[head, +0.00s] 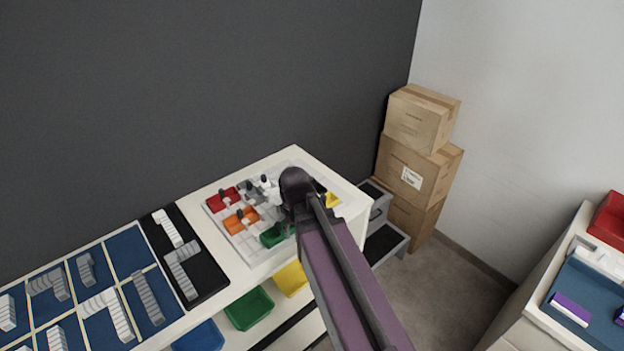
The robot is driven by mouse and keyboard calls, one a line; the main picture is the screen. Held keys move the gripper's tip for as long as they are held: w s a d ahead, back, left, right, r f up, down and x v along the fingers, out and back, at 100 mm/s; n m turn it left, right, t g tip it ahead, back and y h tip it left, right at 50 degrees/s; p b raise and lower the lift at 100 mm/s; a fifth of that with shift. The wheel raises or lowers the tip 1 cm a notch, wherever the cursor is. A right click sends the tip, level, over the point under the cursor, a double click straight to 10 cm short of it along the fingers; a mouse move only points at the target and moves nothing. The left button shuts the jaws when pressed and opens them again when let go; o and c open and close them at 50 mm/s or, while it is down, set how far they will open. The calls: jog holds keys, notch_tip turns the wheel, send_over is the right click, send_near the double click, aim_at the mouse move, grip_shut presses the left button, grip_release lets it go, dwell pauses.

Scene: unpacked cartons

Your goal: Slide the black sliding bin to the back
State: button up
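A pale sliding board (235,247) lies on the white cabinet top and carries several small coloured bins with upright knobs. I see a red bin (220,201), an orange bin (240,221), a green bin (272,236), a white bin (268,185) and part of a yellow bin (332,200). I cannot make out the black bin for certain; my arm covers the right-middle of the board. My gripper (291,229) is down over the board, right of the green bin and mostly hidden by my dark wrist. Its fingers, and whether they touch anything, cannot be told.
Left of the board lie a black mat (208,279) and a blue sectioned tray (128,246) with grey and white parts. Blue, green and yellow bins sit below the cabinet top. Stacked cartons (412,160) stand at right; another worktop (545,300) is far right.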

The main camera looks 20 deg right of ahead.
jog(key=w+d+r+m+p, duration=0.3)
jog(key=w, duration=0.3)
jog(key=w+d+r+m+p, duration=0.3)
jog(key=w+r, duration=0.1)
jog(key=w, duration=0.2)
notch_tip(320, 180, up, 5)
jog(key=m+p, duration=0.5)
jog(key=m, duration=0.1)
send_over(312, 178)
jog(key=shift+d+f, duration=0.1)
jog(key=shift+f, duration=0.1)
jog(key=shift+f+b, duration=0.2)
jog(key=shift+b, duration=0.15)
notch_tip(312, 178, down, 13)
jog(key=b, duration=1.3)
jog(key=shift+f, duration=0.2)
grip_shut()
